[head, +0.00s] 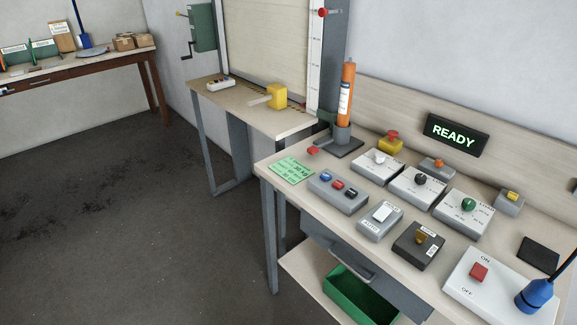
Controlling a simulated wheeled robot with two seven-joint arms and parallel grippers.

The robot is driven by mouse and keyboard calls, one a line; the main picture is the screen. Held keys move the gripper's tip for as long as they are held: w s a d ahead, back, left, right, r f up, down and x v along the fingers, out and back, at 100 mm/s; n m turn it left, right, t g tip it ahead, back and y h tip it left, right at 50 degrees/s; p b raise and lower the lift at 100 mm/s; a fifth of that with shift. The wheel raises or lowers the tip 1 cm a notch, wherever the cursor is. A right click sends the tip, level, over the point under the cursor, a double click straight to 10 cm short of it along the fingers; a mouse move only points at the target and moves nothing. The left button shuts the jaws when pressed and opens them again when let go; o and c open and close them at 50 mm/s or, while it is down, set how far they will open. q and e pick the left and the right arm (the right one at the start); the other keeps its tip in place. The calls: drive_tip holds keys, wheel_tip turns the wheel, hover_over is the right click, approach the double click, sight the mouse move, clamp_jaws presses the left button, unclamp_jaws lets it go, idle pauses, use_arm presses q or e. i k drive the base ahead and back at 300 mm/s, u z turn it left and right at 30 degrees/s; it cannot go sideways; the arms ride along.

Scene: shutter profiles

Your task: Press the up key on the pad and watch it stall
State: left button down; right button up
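A grey pad (334,201) with three coloured keys sits near the front left of the right-hand bench. Its left key (326,176) is blue, its middle key (338,185) is red, and its right key (351,193) looks dark; no key markings are legible. A smaller pale box (220,85) with several small buttons lies on the narrower bench in front of the shutter. The pale shutter panel (265,40) stands in its frame beside a white scale strip (316,60). A black display (456,135) reads READY in green. Neither of my grippers is in view.
The right-hand bench holds several switch boxes, an orange cylinder (346,95) on a stand, a green card (291,171) and a blue-ended tool (535,294). A yellow block (277,96) sits by the shutter. A green bin (355,300) is below. The floor at left is clear.

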sight(326, 176)
drive_tip(key=i, duration=1)
drive_tip(key=z, duration=0.9)
